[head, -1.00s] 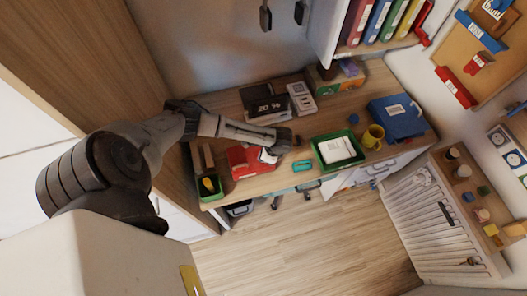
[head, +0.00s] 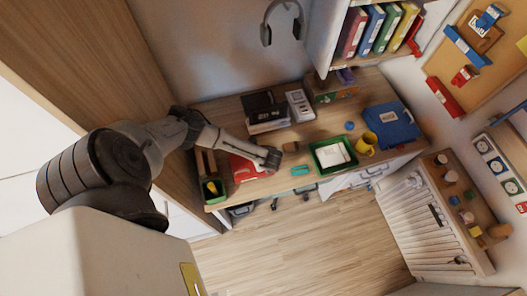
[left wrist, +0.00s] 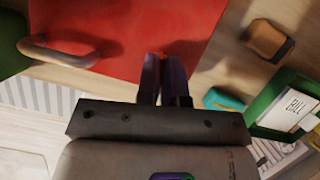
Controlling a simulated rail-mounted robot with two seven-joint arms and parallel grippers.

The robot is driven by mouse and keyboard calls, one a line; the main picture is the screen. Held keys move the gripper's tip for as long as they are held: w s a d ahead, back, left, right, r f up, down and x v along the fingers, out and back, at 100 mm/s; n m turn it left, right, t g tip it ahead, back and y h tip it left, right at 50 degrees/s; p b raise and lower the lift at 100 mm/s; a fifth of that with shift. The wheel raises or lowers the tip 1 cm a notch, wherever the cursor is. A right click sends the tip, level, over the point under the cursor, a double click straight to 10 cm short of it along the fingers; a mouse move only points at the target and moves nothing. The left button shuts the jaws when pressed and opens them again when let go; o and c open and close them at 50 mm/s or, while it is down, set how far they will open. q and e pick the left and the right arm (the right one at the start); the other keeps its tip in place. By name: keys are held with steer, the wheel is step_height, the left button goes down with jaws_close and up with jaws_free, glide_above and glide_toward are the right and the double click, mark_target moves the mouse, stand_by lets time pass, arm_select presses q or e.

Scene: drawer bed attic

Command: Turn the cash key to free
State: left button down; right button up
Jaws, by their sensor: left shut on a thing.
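The red cash box (head: 243,168) sits on the left part of the desk. It fills the top of the left wrist view as a flat red face (left wrist: 125,35) with a grey curved handle (left wrist: 60,50). My left gripper (head: 272,164) is at the box's right end. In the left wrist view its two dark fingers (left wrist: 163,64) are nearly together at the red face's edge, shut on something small. The cash key is mostly hidden between the fingers; I cannot read its turn. My right gripper is not in view.
On the desk (head: 225,120) are a green tray (head: 321,166) with paper, a teal item (head: 300,171), a brown block (head: 291,147), a yellow mug (head: 366,143) and a blue case (head: 392,125). A green bin (head: 213,191) stands left of the box. Headphones (head: 283,10) hang above.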

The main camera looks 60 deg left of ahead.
arm_select(q)
steer(key=shift+m+t+p, duration=0.4)
steer(key=shift+m, duration=0.6)
steer(key=c, duration=1.3)
jaws_free()
steer(key=shift+o, duration=0.2)
steer(key=p+v, duration=0.1)
steer(key=v, duration=1.3)
steer(key=shift+a, duration=0.15)
steer(key=shift+w+f, duration=0.1)
